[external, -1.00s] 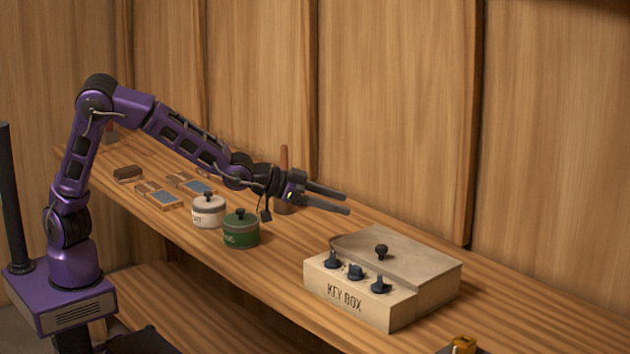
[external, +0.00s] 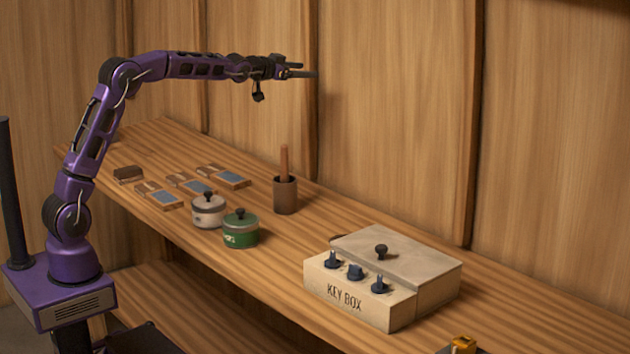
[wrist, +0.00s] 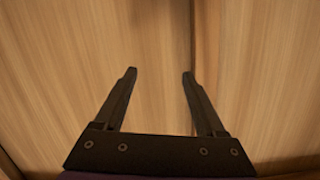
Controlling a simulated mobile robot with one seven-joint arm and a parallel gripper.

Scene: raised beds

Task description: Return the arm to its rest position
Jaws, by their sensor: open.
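My gripper (external: 303,70) is raised high above the shelf, level with the upper wall, pointing right. In the wrist view its two black fingers (wrist: 160,72) are apart with nothing between them; only wood wall panels show beyond. My purple arm (external: 135,80) rises from its base at the left, with the forearm stretched out nearly level. Nothing on the shelf touches the gripper.
The wooden shelf (external: 270,258) carries a key box (external: 345,297) with knobs, a green pot (external: 241,231), a white pot (external: 208,212), a brown cup (external: 285,196) with a stick, several small tools (external: 160,196) and a brush (external: 128,174). The wood wall (external: 400,110) stands behind.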

